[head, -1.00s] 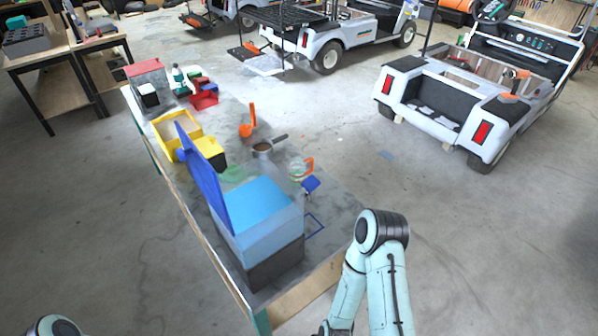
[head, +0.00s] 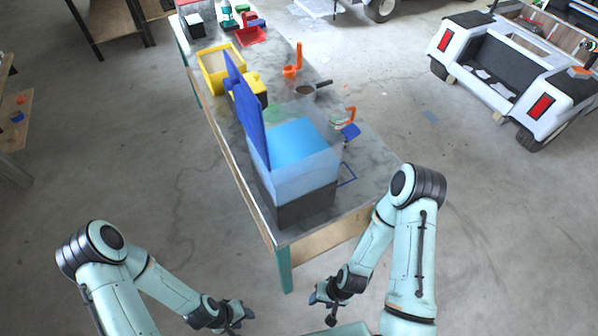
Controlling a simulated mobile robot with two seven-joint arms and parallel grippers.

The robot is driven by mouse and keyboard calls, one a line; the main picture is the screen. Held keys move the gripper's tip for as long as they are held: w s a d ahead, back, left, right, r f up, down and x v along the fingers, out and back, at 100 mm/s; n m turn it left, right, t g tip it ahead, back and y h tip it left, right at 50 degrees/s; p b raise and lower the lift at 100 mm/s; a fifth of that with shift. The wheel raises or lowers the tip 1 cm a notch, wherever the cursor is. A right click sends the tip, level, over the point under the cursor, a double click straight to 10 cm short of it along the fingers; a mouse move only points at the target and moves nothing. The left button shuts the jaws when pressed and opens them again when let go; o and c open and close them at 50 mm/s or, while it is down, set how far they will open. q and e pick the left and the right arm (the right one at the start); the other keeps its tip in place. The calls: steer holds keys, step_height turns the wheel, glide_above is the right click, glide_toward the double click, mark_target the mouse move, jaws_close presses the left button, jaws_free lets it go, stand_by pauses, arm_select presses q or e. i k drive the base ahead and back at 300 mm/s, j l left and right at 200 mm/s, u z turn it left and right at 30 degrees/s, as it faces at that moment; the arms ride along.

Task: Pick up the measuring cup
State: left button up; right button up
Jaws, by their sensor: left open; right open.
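A clear cup with an orange handle (head: 349,116), which looks like the measuring cup, stands on the workbench (head: 368,182) behind the blue bin's right side. Its clear body is hard to make out. An orange scoop-like item with an upright handle (head: 291,71) stands further back, beside a small dark pan (head: 306,90). My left gripper (head: 244,313) is open and empty, low in front of the bench. My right gripper (head: 319,297) is open and empty, also low in front of the bench's near end. Both are well apart from the cup.
A blue bin with a raised lid (head: 247,112) stands on a dark box (head: 305,207) at the bench's near end. A blue item (head: 350,131) lies by the cup. Yellow bins (head: 214,69) and a red tray (head: 250,36) are further back. Open floor surrounds the bench; a cart (head: 497,65) stands right.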

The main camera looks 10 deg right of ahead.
mark_target(338, 113)
steer(key=k, duration=0.15)
steer(key=k+z, duration=0.3)
steer(key=k+l+z, duration=0.1)
steer(key=z, duration=0.2)
steer(key=l+z, duration=0.1)
steer(key=z, duration=1.7)
steer(key=i+j+z, duration=0.2)
steer(key=i, duration=1.15)
steer(key=i+u, duration=0.25)
steer(key=i, duration=0.25)
steer(key=i+l+u, duration=0.1)
steer(key=i+u, duration=0.15)
steer(key=i, duration=0.25)
steer(key=i+l+u, duration=0.25)
steer(key=i, duration=0.25)
steer(key=i+j+u, duration=0.15)
steer(key=i+u, duration=0.6)
steer(key=u, duration=0.15)
steer(key=i+u, duration=0.45)
steer(key=i+j+u, duration=0.15)
steer(key=i+u, duration=0.6)
steer(key=i+l+u, duration=0.15)
steer(key=i+u, duration=0.2)
steer(key=i, duration=0.1)
